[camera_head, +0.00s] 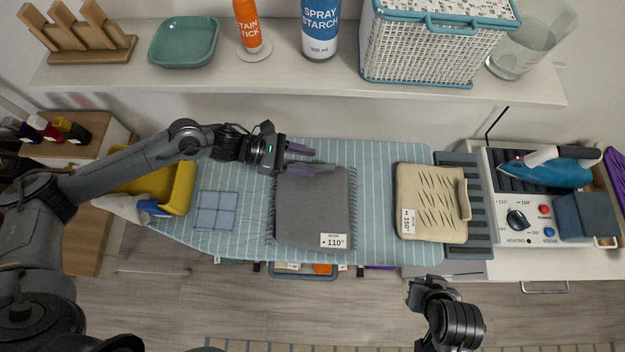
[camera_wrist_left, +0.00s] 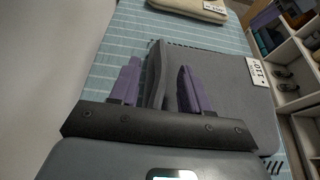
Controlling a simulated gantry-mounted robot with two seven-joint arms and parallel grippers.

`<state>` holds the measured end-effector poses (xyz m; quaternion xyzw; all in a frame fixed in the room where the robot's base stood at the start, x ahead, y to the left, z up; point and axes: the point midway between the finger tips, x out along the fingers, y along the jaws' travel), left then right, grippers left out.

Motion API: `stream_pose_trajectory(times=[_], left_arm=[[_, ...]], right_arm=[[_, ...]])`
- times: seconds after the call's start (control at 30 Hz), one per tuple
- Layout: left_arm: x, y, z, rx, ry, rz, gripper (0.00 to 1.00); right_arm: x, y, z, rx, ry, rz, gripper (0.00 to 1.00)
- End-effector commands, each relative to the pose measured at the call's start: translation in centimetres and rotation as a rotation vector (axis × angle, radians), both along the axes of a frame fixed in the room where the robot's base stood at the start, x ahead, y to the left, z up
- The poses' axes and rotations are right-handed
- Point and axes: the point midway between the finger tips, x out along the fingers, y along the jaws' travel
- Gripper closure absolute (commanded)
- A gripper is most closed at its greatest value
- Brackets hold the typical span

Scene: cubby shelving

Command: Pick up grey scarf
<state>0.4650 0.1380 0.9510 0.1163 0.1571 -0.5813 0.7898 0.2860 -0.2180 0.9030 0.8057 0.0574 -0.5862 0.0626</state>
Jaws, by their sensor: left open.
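The grey scarf (camera_head: 312,212) lies folded flat on the striped ironing board (camera_head: 380,158), with fringe on its sides and a white 110° tag at its front right corner. In the left wrist view the scarf (camera_wrist_left: 222,88) fills the right half. My left gripper (camera_head: 308,160) is open at the scarf's back edge, its purple fingers pointing right. In the left wrist view a raised grey edge of the scarf shows between the fingers (camera_wrist_left: 158,88); I cannot tell whether they touch it. My right gripper (camera_head: 425,287) hangs in front of the board, apart from the scarf; its jaws are unclear.
A folded beige cloth (camera_head: 430,200) with a 150° tag lies to the right. A blue checked cloth (camera_head: 215,210) and a yellow bin (camera_head: 170,187) are at left. A blue iron (camera_head: 548,170) stands on the station at right. A shelf (camera_head: 300,85) overhangs the back.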

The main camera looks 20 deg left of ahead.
Motion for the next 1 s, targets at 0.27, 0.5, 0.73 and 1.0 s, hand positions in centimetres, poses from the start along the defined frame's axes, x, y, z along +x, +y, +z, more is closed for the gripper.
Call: stream_pose_trajectory(times=[0.27, 0.5, 0.73, 1.0], left_arm=[[0.7, -2.7, -1.0, -0.001, 0.001, 0.0, 0.53], [0.7, -2.9, -1.2, 0.0, 0.0, 0.0, 0.53], [0.7, -2.9, -1.2, 0.0, 0.001, 0.0, 0.81], [0.8, -2.9, -1.1, -0.002, -0.001, 0.0, 1.0]], right_arm=[[0.0, 0.0, 0.4, 0.0, 0.0, -0.001, 1.0], [0.0, 0.0, 0.4, 0.0, 0.0, -0.001, 1.0], [0.0, 0.0, 0.4, 0.0, 0.0, -0.001, 1.0], [0.0, 0.0, 0.4, 0.0, 0.0, -0.001, 1.0]])
